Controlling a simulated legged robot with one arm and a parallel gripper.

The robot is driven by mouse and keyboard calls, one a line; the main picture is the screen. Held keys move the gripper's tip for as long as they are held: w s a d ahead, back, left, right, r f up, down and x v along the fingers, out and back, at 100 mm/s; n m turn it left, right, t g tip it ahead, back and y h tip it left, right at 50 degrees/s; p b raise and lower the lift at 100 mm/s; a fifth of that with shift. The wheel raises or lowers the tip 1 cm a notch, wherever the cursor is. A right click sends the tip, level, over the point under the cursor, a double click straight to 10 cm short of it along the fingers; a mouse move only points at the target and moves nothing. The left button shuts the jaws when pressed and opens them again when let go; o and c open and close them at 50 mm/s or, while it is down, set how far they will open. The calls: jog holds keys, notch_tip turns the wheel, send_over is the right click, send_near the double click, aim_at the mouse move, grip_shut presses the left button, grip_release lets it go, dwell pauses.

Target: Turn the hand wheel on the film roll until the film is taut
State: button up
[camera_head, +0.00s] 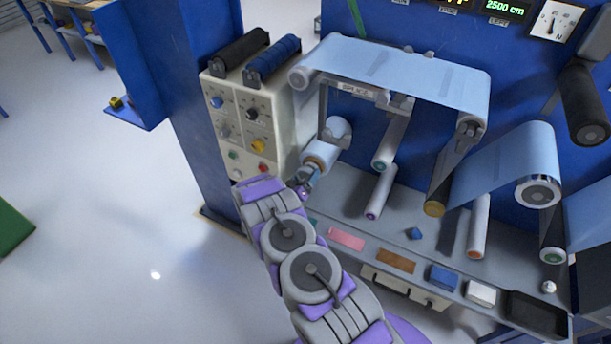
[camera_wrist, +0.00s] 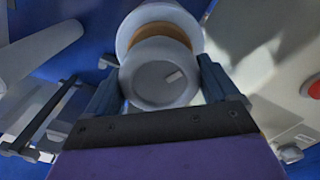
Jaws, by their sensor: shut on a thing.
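The film roll (camera_head: 330,146) sits low on the left of the machine, with light blue film around it. Its grey round hand wheel (camera_wrist: 160,84) faces the wrist camera, with an orange-brown ring and a pale flange behind it. A short light mark shows on the wheel's face. My gripper (camera_wrist: 158,88) is shut on the hand wheel, one dark blue finger on each side. In the head view my gripper (camera_head: 306,183) reaches the roll's near end and partly hides the wheel. The film (camera_head: 400,72) runs over the upper rollers and looks flat there.
A beige control box (camera_head: 248,125) with knobs and buttons stands left of the roll. A red button (camera_wrist: 314,88) shows at the right in the wrist view. White rollers (camera_head: 381,192) stick out to the right. A grey ledge (camera_head: 345,218) below holds small coloured items. Open floor lies left.

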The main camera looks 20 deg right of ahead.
jog(key=shift+w+a+r+n, duration=0.1)
jog(key=shift+w+a+n, duration=0.1)
jog(key=shift+n, duration=0.1)
jog(key=o, duration=0.8)
jog(key=shift+s, duration=0.1)
jog(key=p+v, duration=0.1)
jog(key=v, duration=1.6)
jog(key=shift+a, duration=0.2)
